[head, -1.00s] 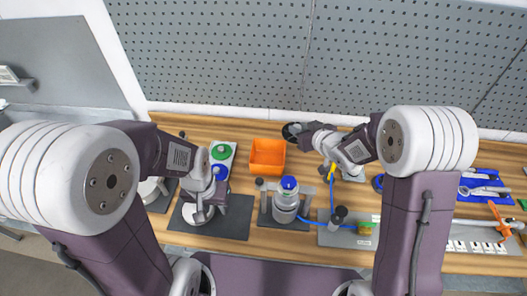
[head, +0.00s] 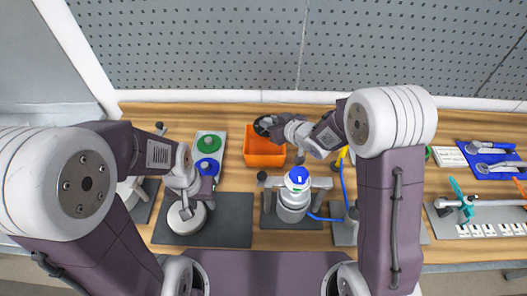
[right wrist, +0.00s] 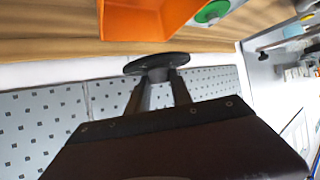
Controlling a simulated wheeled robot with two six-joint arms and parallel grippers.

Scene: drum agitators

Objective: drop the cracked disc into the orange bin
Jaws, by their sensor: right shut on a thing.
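A dark round disc (head: 263,126) is held in my right gripper (head: 273,124), near the back edge of the orange bin (head: 264,160). In the right wrist view the disc (right wrist: 156,63) is pinched between the two fingers (right wrist: 158,88), with the bin (right wrist: 150,20) beyond it. I cannot make out a crack in the disc. It appears beyond the bin's back rim in the head view; its height above the bin is unclear. My left gripper (head: 186,207) is low over a white round piece (head: 195,221) on a dark mat; its finger opening is not clear.
A perforated wall (head: 240,50) closes the back.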

